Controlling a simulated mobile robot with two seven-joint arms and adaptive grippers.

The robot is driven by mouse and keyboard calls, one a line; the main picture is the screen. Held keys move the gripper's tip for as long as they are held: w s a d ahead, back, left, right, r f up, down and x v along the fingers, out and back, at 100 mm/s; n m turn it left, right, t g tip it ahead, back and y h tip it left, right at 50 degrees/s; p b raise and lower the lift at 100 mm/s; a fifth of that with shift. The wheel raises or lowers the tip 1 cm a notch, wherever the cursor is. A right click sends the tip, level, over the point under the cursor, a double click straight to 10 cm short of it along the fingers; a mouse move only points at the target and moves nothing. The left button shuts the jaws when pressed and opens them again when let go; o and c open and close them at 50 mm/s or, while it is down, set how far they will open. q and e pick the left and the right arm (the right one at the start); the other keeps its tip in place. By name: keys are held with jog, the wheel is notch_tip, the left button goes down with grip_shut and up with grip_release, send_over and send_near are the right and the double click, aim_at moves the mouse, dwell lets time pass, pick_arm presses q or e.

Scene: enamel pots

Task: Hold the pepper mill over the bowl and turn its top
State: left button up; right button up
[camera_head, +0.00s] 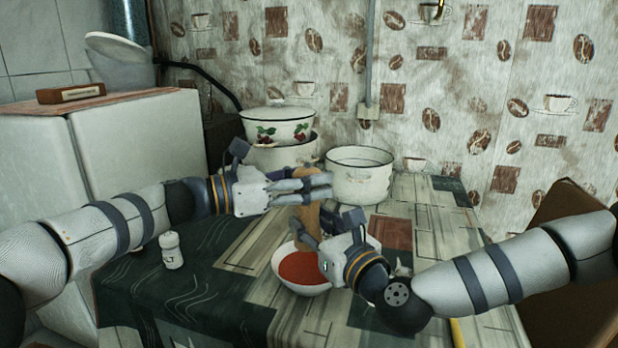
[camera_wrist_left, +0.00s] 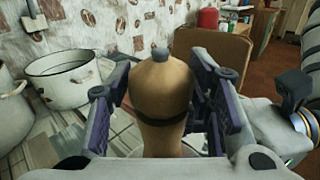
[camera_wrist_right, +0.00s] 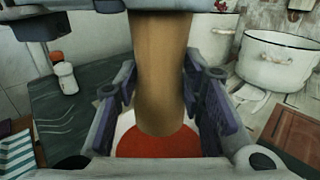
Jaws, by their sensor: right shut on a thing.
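The tan wooden pepper mill (camera_head: 308,214) is held upright above the white bowl (camera_head: 304,290), which contains something red. My right gripper (camera_head: 322,232) is shut on the mill's lower body. In the right wrist view, the mill body (camera_wrist_right: 160,75) stands between the fingers, with the red contents below. My left gripper (camera_head: 315,186) is around the mill's top, with its fingers on either side. In the left wrist view, the rounded top (camera_wrist_left: 160,88) with its grey knob sits between the fingers, which look open with small gaps. The fingers hide part of the mill.
An open white pot (camera_head: 360,178) and a stacked pot with a cherry-patterned lidded pot (camera_head: 278,126) stand behind. A white salt shaker (camera_head: 171,250) stands at the left on the dark cloth. A brown chair back (camera_head: 570,240) is at the right.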

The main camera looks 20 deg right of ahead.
pick_arm(q)
jog(key=shift+o, duration=0.8)
jog(key=s+a, duration=0.1)
jog(key=a, duration=1.1)
jog(key=shift+s, duration=0.3)
jog(key=shift+c, duration=0.2)
